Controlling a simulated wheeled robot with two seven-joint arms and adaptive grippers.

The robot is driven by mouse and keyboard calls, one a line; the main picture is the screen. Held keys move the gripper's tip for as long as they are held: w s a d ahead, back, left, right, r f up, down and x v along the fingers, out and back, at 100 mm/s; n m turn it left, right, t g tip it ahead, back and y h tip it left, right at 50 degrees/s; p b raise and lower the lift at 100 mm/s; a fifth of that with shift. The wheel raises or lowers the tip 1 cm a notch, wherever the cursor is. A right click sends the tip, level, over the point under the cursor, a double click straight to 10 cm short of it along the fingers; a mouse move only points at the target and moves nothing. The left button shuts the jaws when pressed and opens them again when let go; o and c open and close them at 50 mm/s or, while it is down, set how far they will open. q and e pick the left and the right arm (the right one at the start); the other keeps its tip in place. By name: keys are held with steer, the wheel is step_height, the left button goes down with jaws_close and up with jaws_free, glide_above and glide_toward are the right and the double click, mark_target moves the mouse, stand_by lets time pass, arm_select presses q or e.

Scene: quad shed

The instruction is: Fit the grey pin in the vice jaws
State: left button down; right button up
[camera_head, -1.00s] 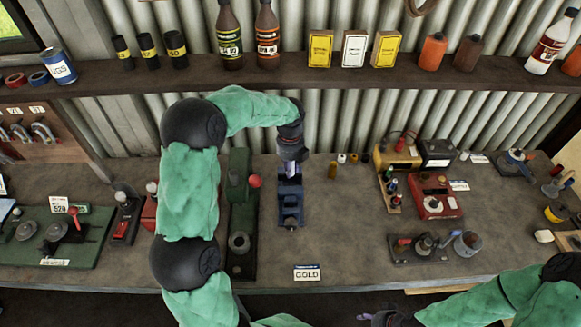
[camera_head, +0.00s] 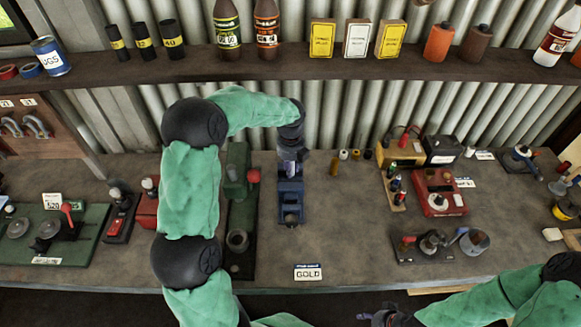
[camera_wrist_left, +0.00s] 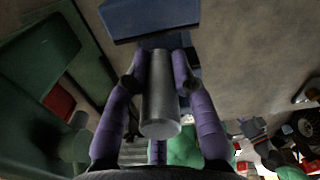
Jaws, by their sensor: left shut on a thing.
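The grey pin (camera_wrist_left: 160,105) is a smooth cylinder, held between the purple fingers of my left gripper (camera_wrist_left: 158,75) in the left wrist view. That gripper (camera_head: 290,166) is shut on the pin, over the back part of the blue vice (camera_head: 290,203) in the head view. The vice also shows in the left wrist view (camera_wrist_left: 150,18), beyond the pin's far end. Whether the pin touches the jaws is hidden by the gripper and pin. My right gripper (camera_head: 384,317) is at the bottom edge, partly cut off, and its finger state is unclear.
A green press (camera_head: 240,215) with a red knob stands close left of the vice. A card reading GOLD (camera_head: 308,272) lies in front. Small cylinders (camera_head: 343,155) stand behind right, and a red device (camera_head: 438,193) is farther right. Bench between is clear.

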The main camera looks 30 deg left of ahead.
arm_select(q)
steer(key=shift+p, duration=0.5)
stand_by(1.2)
steer(key=shift+f+b, duration=0.3)
steer(key=shift+f, duration=0.35)
stand_by(0.4)
steer(key=shift+s+f, duration=0.1)
steer(key=shift+f, duration=0.05)
steer(key=shift+s+d+f, duration=0.2)
steer(key=shift+s+f, duration=0.1)
steer(key=shift+f, duration=0.3)
steer(key=shift+b, duration=0.3)
steer(key=c, duration=1)
jaws_free()
steer(key=shift+o, duration=0.2)
steer(key=shift+f, duration=0.15)
steer(key=shift+w+a, duration=0.1)
steer(key=shift+w+r, duration=0.25)
steer(key=shift+r, duration=0.1)
